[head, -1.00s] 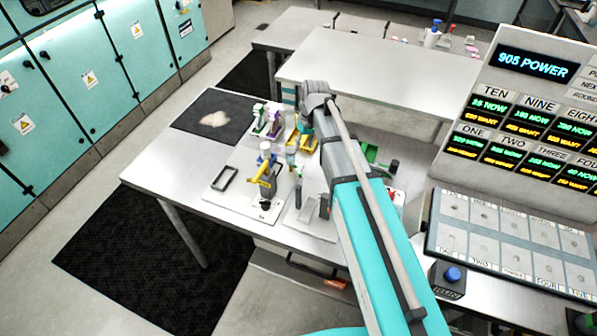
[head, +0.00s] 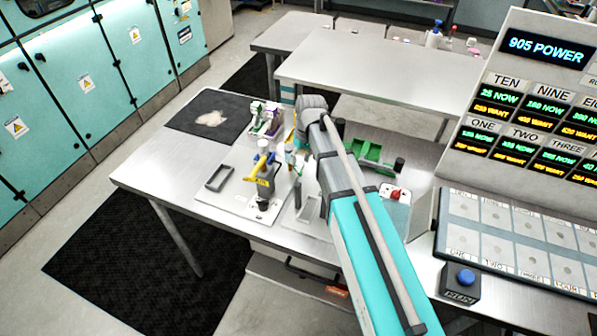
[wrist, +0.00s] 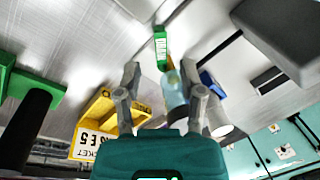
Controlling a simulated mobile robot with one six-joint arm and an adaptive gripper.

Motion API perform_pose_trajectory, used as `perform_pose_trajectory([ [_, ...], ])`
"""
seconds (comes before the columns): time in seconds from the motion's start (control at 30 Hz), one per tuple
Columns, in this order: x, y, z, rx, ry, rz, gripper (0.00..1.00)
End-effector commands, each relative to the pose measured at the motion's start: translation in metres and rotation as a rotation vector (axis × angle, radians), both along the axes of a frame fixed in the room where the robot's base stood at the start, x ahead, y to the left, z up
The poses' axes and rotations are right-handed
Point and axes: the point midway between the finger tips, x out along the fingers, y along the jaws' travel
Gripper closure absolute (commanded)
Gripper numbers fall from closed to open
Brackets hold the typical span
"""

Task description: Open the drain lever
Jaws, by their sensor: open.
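My gripper (wrist: 163,78) is open in the wrist view, one finger on each side of a pale blue cylinder (wrist: 174,90). I cannot tell whether the fingers touch it. A small green labelled part (wrist: 161,47) lies beyond the fingertips; its label is unreadable. No part is clearly marked as the drain lever. In the head view, a dark upright fixture (head: 265,186) with a yellow lever-like part (head: 255,179) stands on a white plate (head: 228,201). My arm hides most of the gripper there.
A yellow labelled bracket (wrist: 98,110) is left of the fingers in the wrist view, and a white cylinder (wrist: 218,122) is right of them. The dark mat (head: 190,124) is mostly clear.

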Motion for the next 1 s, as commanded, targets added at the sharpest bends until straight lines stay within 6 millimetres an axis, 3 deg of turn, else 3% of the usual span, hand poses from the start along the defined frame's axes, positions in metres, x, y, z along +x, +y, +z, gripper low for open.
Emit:
perform_pose_trajectory([
  [0.4,-0.003,0.005,-0.032,0.0,0.0,0.002,0.49],
  [1.0,-0.003,0.006,-0.038,0.0,0.0,0.002,0.49],
])
